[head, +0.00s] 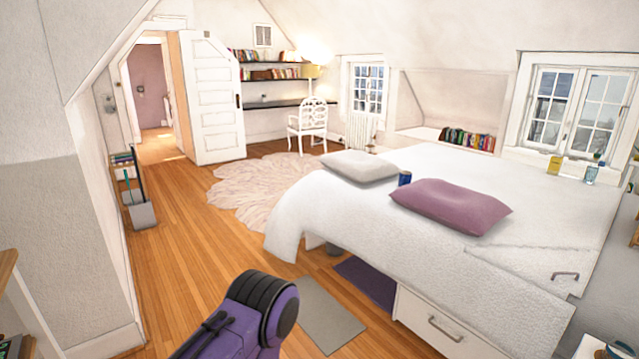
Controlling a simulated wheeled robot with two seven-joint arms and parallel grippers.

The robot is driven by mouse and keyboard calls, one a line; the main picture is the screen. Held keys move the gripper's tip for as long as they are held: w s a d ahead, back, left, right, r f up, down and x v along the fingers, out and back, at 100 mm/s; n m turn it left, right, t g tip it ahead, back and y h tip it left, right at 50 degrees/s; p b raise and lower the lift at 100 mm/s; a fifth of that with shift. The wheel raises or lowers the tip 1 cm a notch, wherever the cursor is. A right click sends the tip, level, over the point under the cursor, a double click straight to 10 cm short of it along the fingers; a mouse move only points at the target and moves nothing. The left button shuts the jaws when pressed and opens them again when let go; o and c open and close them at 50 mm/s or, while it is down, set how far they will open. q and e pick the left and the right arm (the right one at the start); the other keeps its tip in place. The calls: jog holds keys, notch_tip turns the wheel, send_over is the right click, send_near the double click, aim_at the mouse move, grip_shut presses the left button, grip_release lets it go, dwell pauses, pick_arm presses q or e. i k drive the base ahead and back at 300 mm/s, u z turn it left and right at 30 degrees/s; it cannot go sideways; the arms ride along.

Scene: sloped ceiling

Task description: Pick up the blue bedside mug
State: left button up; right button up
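A small dark blue cylinder (404,177), which may be the mug, stands upright on the bed between the two pillows. No handle can be made out on it. At the bottom right corner, a round blue-and-white thing (617,350) is cut off by the frame edge on a pale surface. It could also be a mug, but I cannot tell. Neither of my grippers is in view.
The white bed (345,215) fills the right side, with a grey pillow (358,166) and a purple pillow (450,205). Bottles (591,174) stand near the window. Wooden floor (190,240) is open left of the bed. A grey mat (331,315) lies beside it.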

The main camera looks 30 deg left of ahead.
aim_at(405, 178)
jog(key=u, duration=0.85)
jog(key=i, duration=1.45)
jog(key=z, duration=0.35)
jog(key=i, duration=1.85)
jog(key=u, duration=0.35)
